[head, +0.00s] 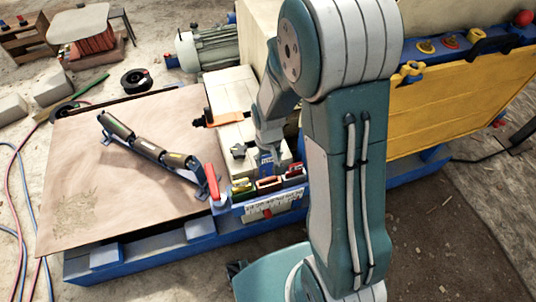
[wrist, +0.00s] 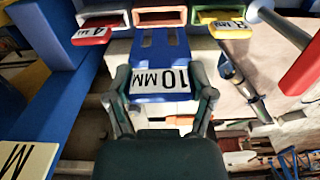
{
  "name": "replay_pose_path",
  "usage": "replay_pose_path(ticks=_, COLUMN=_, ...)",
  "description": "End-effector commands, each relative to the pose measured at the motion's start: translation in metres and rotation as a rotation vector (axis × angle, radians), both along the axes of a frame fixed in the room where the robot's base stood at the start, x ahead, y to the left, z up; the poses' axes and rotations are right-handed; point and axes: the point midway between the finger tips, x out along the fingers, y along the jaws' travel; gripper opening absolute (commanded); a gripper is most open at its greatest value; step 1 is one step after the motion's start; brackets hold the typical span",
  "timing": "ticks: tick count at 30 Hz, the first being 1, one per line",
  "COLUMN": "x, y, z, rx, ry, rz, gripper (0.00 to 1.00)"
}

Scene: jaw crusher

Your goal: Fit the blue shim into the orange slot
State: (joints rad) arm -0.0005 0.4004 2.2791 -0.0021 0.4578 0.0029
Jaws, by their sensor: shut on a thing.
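My gripper (wrist: 165,88) is shut on the blue shim (wrist: 160,52), whose white label reads 10 MM. The shim's forked end points up the wrist view toward the orange slot (wrist: 160,11). That slot is an orange-framed opening in the middle of a rack, and it looks empty. A gap shows between the shim and the slot. In the head view my gripper (head: 268,145) is above the rack, with the blue shim (head: 266,160) just behind the orange slot (head: 269,183). The shim's far details are too small to tell there.
A red shim (wrist: 92,35) sits in the white slot to the left, and a yellow shim (wrist: 231,31) in the green slot to the right. A red handle (head: 212,180) stands beside the rack.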

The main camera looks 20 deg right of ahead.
Motion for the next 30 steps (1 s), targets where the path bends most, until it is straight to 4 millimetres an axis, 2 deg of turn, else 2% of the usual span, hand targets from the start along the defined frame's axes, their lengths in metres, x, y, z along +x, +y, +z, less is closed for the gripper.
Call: replay_pose_path(ticks=30, x=0.0, y=0.0, z=-0.027, rx=0.0, ry=0.001, rz=0.0, gripper=0.09)
